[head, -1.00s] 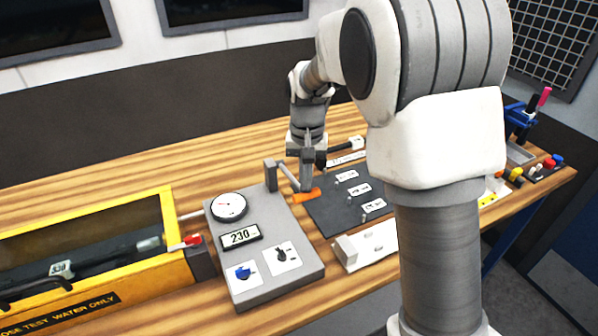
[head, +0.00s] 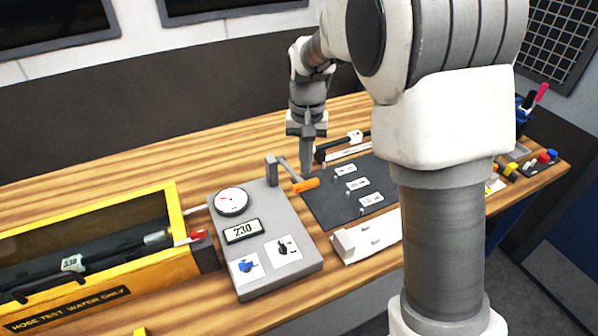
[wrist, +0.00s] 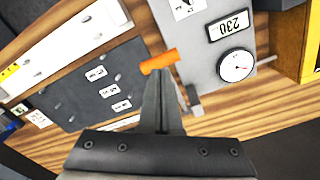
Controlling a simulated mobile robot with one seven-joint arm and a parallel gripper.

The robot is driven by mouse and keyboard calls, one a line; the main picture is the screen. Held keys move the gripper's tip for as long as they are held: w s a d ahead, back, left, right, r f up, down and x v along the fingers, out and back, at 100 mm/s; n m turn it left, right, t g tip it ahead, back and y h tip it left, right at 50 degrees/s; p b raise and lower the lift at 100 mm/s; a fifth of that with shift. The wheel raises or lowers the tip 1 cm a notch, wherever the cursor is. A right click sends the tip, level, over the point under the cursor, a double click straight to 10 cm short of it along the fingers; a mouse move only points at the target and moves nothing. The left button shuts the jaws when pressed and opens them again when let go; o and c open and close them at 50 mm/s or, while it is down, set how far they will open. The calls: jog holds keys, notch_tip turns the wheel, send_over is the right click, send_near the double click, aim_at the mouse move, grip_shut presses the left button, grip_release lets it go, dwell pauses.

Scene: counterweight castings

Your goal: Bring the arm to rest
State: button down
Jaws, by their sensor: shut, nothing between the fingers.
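My gripper (head: 306,170) is shut and empty, pointing down above the workbench. Its fingertips are close to the orange handle (head: 306,185) of a lever on the grey gauge panel (head: 297,265). In the wrist view my shut fingers (wrist: 160,80) reach toward the orange handle (wrist: 159,61); I cannot tell whether they touch it. My arm is bent and extended over the bench, and its large white links hide part of the bench's right side.
A yellow-framed hose test case (head: 180,225) stands at left. A dark mat (head: 322,207) with white labels lies right of the panel. A white block fixture (head: 370,238) is at the front. Bare wood (head: 230,155) is free behind the panel.

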jog(key=shift+r, duration=0.15)
jog(key=s+d+r+t, duration=0.3)
jog(key=s+d+r, duration=0.3)
jog(key=s+r, duration=0.4)
jog(key=s+d+r+t, duration=0.1)
jog(key=s+d, duration=0.1)
jog(key=s, duration=0.5)
jog(key=s+d+n+t, duration=0.1)
jog(key=s+d, duration=0.1)
jog(key=s, duration=0.5)
jog(key=shift+s+r+t, duration=0.2)
jog(key=shift+r+t, duration=0.1)
jog(key=shift+r, duration=0.1)
dwell(1.0)
